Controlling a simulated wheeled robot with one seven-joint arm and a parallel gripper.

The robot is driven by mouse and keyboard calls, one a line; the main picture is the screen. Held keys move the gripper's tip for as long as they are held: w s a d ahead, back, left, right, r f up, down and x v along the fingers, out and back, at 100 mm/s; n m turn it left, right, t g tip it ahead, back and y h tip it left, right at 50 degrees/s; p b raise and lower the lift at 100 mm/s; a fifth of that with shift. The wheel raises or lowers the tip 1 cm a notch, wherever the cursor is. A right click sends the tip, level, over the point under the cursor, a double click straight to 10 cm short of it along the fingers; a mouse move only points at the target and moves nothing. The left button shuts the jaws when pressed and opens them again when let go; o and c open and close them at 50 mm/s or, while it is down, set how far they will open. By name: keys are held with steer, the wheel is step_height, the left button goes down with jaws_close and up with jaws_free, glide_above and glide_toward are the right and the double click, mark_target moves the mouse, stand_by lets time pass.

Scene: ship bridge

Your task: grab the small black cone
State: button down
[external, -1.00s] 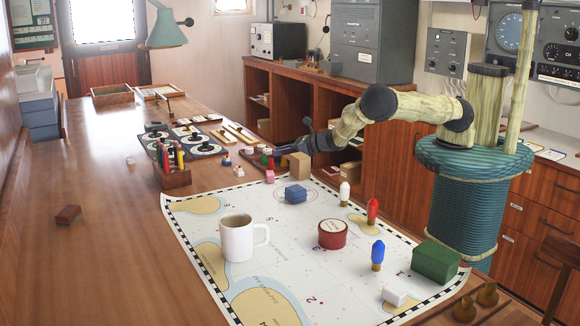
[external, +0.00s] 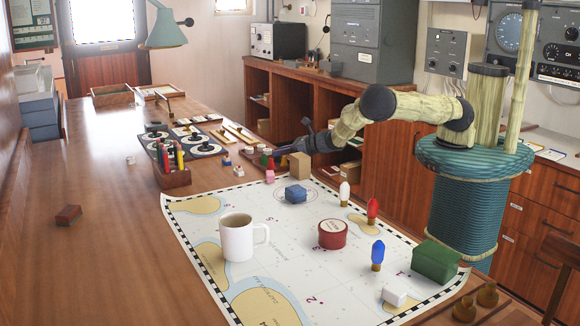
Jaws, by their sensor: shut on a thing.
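My gripper (external: 282,152) is dark and reaches left, low over the row of small pieces at the table's right edge, behind a tan box. Its jaws are shut on a small dark thing, which I take for the small black cone. The fingers and the cone blend together at this size, so the cone's outline and tilt cannot be made out. I cannot tell whether it touches the surface below.
The tan box (external: 300,166) stands just in front of my gripper. A blue block (external: 296,193), white mug (external: 238,238) and red round tin (external: 332,234) stand on the chart (external: 290,270).

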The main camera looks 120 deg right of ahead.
step_height(320, 180, up, 10)
steer(key=b, duration=0.1)
stand_by(0.4)
